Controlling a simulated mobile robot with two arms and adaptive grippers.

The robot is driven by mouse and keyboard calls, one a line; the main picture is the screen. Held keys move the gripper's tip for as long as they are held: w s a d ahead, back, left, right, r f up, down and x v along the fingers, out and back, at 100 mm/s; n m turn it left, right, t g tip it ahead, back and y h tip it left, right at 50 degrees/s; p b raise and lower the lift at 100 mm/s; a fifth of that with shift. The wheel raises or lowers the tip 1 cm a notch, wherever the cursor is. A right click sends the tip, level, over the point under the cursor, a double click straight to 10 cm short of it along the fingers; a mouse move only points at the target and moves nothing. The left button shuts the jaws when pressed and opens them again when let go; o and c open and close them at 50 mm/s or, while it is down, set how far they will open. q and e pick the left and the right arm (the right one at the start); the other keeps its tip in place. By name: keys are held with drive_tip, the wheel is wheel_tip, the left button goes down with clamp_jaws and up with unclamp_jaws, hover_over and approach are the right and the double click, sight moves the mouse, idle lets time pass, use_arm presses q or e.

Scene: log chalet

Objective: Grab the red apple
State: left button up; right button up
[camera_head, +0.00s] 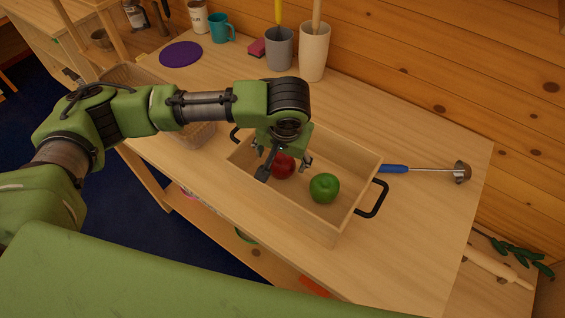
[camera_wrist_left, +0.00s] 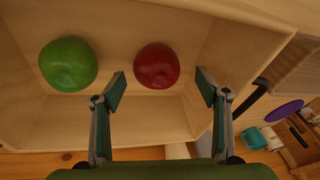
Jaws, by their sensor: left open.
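The red apple (camera_head: 284,166) lies in a light wooden box (camera_head: 331,222) with black handles, on the counter. My left gripper (camera_head: 284,168) is over the box in the head view, partly in front of the apple. In the left wrist view the red apple (camera_wrist_left: 157,65) shows ahead of the two fingertips and between their lines; the left gripper (camera_wrist_left: 160,88) is open with nothing between its fingers. A green apple (camera_head: 324,187) lies in the same box to the right of the red one; it also shows in the left wrist view (camera_wrist_left: 68,64). My right gripper is not in view.
The box walls stand close around the apples. A ladle (camera_head: 425,171) with a blue handle lies right of the box. A grey cup (camera_head: 280,50), a beige container (camera_head: 314,52) and a teal mug (camera_head: 221,28) stand at the back. A wicker basket (camera_head: 197,134) is left of the box.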

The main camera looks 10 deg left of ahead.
sight(282, 160)
use_arm(q)
drive_tip(key=p+x, duration=0.1)
drive_tip(key=x, duration=0.2)
drive_tip(key=shift+w+d+f, duration=0.1)
drive_tip(key=shift+f, duration=0.2)
drive_tip(key=shift+w+f, duration=0.1)
drive_tip(key=shift+f, duration=0.35)
drive_tip(key=c, duration=1.3)
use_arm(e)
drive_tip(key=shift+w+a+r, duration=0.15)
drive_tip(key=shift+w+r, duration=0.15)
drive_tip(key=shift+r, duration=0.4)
